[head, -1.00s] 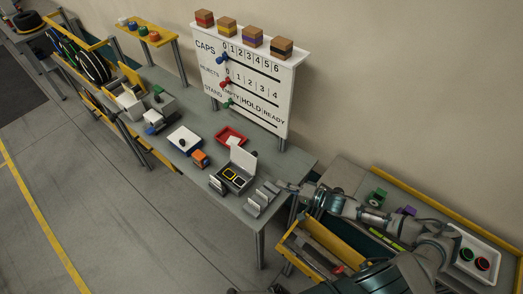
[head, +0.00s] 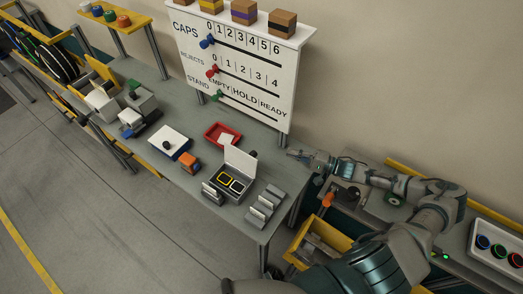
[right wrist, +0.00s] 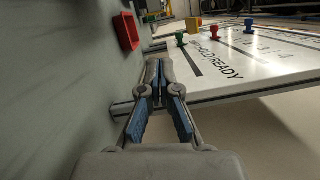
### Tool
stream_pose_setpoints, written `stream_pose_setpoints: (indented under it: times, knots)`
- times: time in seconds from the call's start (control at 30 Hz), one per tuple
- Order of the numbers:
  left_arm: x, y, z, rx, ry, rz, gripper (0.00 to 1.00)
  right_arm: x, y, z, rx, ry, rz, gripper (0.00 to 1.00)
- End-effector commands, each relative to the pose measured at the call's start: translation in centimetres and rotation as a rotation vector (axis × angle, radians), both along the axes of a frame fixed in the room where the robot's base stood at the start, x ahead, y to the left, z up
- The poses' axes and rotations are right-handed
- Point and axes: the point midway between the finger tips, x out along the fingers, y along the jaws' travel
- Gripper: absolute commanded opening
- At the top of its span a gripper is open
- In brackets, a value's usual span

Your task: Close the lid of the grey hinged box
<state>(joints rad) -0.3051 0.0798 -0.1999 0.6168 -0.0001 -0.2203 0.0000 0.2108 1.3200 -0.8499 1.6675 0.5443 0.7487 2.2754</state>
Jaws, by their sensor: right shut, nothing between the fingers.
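The grey hinged box (head: 222,190) sits on the workbench in the head view. Its lid (head: 241,159) stands up, open, at the back, and yellow-framed and dark inserts show inside. My right gripper (head: 290,153) is right of the lid, apart from it, near the bench's right end. In the right wrist view my right gripper (right wrist: 158,70) has its fingertips together with nothing between them, and the box does not show. My left gripper is not in view.
A red tray (head: 209,130) lies behind the box. Grey slotted blocks (head: 265,203) stand to its right, an orange block (head: 190,163) to its left. A white board (head: 240,75) stands at the back. The red tray (right wrist: 128,31) and board (right wrist: 235,62) show in the wrist view.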

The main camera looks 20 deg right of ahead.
Motion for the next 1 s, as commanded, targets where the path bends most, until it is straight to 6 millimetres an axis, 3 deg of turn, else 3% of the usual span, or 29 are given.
stream_pose_setpoints:
  times: [0.27, 0.6, 0.8, 1.0]
  knots:
    - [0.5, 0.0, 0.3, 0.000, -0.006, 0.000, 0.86, 2.0, 2.1, 0.3, 0.005, -0.005, 0.002, 0.00]
    - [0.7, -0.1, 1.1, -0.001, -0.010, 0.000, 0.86, 7.3, 7.2, 0.6, 0.003, -0.005, 0.001, 0.00]
    - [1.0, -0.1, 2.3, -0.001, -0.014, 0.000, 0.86, 5.6, 9.5, 1.0, 0.002, 0.001, 0.002, 0.00]
    - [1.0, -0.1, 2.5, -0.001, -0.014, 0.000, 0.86, 5.1, 10.3, 1.0, 0.001, 0.000, 0.001, 0.00]
